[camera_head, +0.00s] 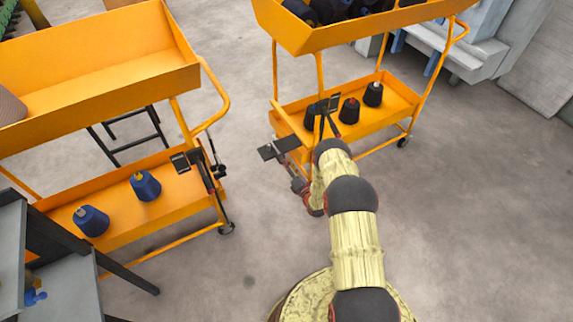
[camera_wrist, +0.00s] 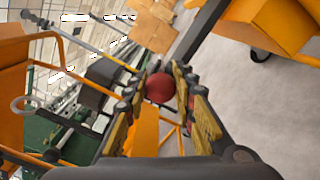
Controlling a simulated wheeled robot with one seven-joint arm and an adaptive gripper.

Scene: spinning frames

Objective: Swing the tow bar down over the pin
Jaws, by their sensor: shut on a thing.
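My gripper (camera_wrist: 160,92) is shut on a round dark red knob (camera_wrist: 160,88), seen between its fingers in the wrist view. In the head view my gripper (camera_head: 299,186) is low beside the near left corner of the right orange cart (camera_head: 392,112). Black fittings (camera_head: 279,148) stick out from that corner toward the left cart. In the wrist view a thin bar with a ring end (camera_wrist: 22,104) reaches to the left; I cannot tell for certain that it is the tow bar. A black bracket (camera_head: 205,168) stands at the left cart's right end.
The left orange cart (camera_head: 150,226) carries dark blue cones (camera_head: 146,185) on its lower shelf. The right cart holds several dark cones (camera_head: 372,94). A grey shelf unit (camera_head: 62,290) stands at lower left. Bare floor (camera_head: 262,240) lies between the carts and to the right.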

